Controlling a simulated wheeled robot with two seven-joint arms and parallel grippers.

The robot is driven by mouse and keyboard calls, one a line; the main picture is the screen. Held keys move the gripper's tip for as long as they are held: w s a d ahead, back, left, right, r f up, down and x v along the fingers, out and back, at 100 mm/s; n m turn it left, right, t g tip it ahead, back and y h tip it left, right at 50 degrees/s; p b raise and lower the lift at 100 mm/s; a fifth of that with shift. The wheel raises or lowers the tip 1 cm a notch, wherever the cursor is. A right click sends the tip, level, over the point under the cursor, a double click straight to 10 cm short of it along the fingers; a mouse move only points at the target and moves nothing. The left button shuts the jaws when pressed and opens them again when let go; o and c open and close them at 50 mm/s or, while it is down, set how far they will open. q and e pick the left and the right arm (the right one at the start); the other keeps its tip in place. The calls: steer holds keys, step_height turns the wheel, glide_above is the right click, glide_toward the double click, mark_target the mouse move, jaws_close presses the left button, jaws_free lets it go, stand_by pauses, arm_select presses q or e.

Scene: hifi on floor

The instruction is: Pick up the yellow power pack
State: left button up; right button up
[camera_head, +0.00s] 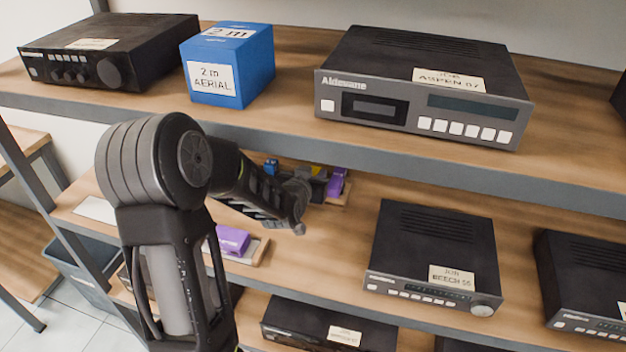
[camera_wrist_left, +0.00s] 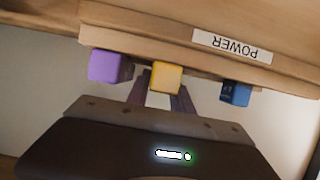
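The yellow power pack (camera_wrist_left: 166,78) is a small block at the edge of a wooden tray labelled POWER (camera_wrist_left: 285,78), between a purple pack (camera_wrist_left: 110,66) and a blue pack (camera_wrist_left: 236,93). In the head view a sliver of the yellow pack (camera_head: 316,170) shows on the middle shelf, mostly hidden behind my left gripper (camera_head: 314,185). In the left wrist view my left gripper (camera_wrist_left: 160,97) is open, its two dark fingers reaching toward the yellow pack, one on either side. I cannot tell whether they touch it. My right gripper is not in view.
The upper shelf (camera_head: 260,124) overhangs the reach, bearing a grey-fronted unit (camera_head: 420,85), a blue AERIAL box (camera_head: 227,65) and a black unit (camera_head: 110,52). A black unit (camera_head: 435,255) stands right on the middle shelf. Another purple pack (camera_head: 232,239) lies on a tray nearer.

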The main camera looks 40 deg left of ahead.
arm_select(q)
jaws_close()
steer(key=shift+r, duration=0.15)
